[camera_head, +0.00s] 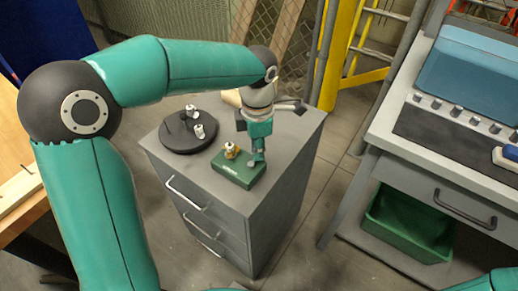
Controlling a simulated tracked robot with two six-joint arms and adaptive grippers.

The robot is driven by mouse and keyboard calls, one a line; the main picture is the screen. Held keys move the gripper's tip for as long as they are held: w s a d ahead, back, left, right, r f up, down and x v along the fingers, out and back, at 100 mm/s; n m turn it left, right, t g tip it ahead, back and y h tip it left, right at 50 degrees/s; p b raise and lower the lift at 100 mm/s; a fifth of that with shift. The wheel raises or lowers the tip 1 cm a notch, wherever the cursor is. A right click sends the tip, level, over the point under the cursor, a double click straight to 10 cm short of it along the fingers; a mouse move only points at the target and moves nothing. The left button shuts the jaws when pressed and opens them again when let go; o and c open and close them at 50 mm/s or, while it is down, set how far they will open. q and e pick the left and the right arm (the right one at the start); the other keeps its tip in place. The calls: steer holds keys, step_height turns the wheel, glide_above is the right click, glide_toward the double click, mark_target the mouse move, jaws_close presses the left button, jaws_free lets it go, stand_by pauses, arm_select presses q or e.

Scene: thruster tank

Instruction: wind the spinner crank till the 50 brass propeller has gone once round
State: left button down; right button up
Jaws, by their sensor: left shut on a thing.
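The spinner is a dark green box (236,172) on top of the grey drawer cabinet. The small brass propeller (231,150) sits on the left part of its top. My left gripper (258,153) reaches down from above at the right end of the box, just right of the propeller. It is shut on the spinner crank there; the fingers hide most of the crank and its grip. My right gripper is out of view; only a bit of my right arm shows at the bottom right corner.
A round dark stand (186,138) with several small pale propellers is left of the spinner on the grey cabinet (290,143). A workbench (440,165) with a blue tank (470,70) stands right. A green bin (405,225) is beneath it. A yellow post (338,50) rises behind.

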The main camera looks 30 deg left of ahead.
arm_select(q)
steer(key=shift+w+a+r+n, duration=0.1)
steer(key=shift+a+n, duration=0.05)
steer(key=shift+n, duration=0.45)
steer(key=c, duration=1.1)
jaws_free()
step_height(320, 180, up, 12)
steer(key=shift+f, duration=0.1)
